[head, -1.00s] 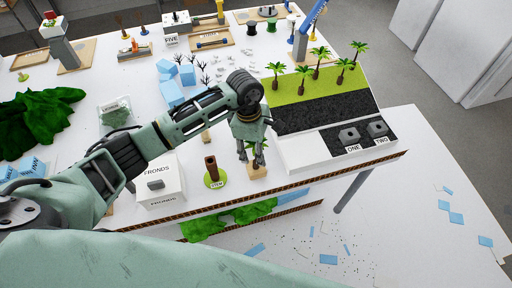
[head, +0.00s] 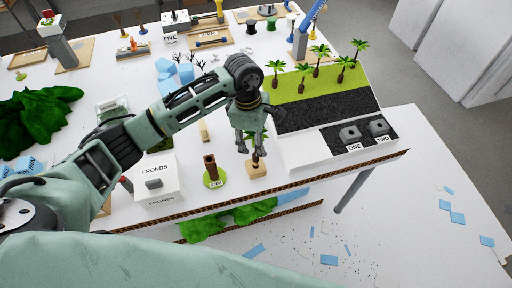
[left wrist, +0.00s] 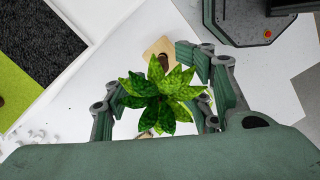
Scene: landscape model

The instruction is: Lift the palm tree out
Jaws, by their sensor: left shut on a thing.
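My left gripper (head: 250,146) hangs above a small wooden block (head: 256,170) at the table's front edge. In the left wrist view, the green fronds of the palm tree (left wrist: 162,95) fill the space between the fingers, and the gripper is shut on the tree. The wooden block also shows behind the fronds (left wrist: 150,50). A brown, trunk-like piece (head: 256,158) shows at the block. I cannot tell whether the trunk's foot is still in the block or clear of it. My right gripper is in neither view.
A brown post on a green STEM disc (head: 212,174) stands just left of the block. A white FRONDS box (head: 158,187) is further left. The landscape tray (head: 325,110) with several palms is at the right. Bare white table lies between.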

